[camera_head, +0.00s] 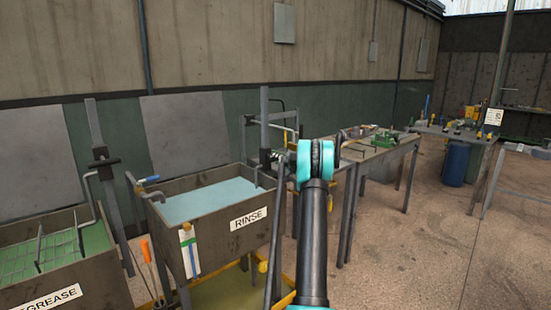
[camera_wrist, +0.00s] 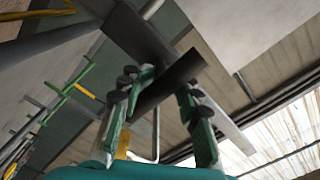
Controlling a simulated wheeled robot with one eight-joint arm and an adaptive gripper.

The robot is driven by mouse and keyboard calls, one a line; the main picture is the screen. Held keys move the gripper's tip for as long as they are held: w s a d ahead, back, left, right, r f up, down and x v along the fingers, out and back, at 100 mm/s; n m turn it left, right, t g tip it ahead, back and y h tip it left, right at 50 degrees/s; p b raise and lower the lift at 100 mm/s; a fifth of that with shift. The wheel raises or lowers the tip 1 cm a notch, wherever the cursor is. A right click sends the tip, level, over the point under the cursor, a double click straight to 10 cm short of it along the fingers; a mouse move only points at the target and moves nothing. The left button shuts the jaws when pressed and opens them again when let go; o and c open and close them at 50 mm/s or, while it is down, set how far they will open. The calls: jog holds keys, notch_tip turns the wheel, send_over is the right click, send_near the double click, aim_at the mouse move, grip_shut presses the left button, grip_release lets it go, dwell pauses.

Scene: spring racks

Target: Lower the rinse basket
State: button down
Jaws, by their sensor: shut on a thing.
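The rinse tank (camera_head: 217,213) is a dark box labelled RINSE, full of pale blue water (camera_head: 208,200). A grey upright post (camera_head: 264,118) stands behind its right side, with a dark fitting partly hidden by my arm. A grey flat post (camera_wrist: 137,35) rises behind the bar. In the head view my arm hides the fingers.
The degrease tank (camera_head: 95,258), with a green mesh basket (camera_head: 42,262), stands at lower left beside its own post (camera_head: 100,150). A worktable (camera_head: 372,157) with tools is right of my arm. A blue drum (camera_head: 455,164) stands farther back. The floor at right is open.

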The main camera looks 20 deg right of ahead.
jog(key=shift+f, duration=0.25)
jog(key=c, duration=1.1)
grip_release()
jog(key=shift+d+f, duration=0.1)
jog(key=shift+s, duration=0.1)
jog(key=v, duration=1.1)
jog(key=shift+s, duration=0.4)
jog(key=shift+d, duration=0.15)
